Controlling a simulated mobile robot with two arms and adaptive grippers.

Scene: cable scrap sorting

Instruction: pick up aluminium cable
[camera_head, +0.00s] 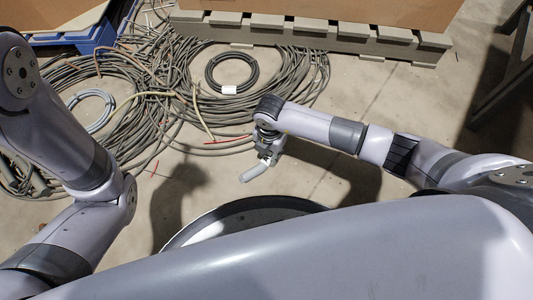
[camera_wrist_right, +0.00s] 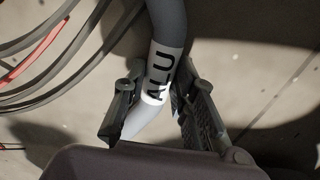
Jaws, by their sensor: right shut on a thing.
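My right gripper (camera_head: 266,158) is above the concrete floor, at the end of the arm that comes in from the right. It is shut on a short, thick grey cable piece (camera_head: 253,173), which sticks out at the lower left. In the right wrist view, the aluminium cable (camera_wrist_right: 168,25) runs between the two fingers of the gripper (camera_wrist_right: 160,108). A white band on it reads "ALU". My left arm shows at the left of the head view, but its gripper is not in view.
Tangled cables (camera_head: 172,75) cover the floor at upper left, with a black coil (camera_head: 232,87) bearing a white tag and a light grey coil (camera_head: 88,96). Pallets (camera_head: 310,31) line the back. A round dark-rimmed container (camera_head: 250,205) stands in front. Floor at centre right is clear.

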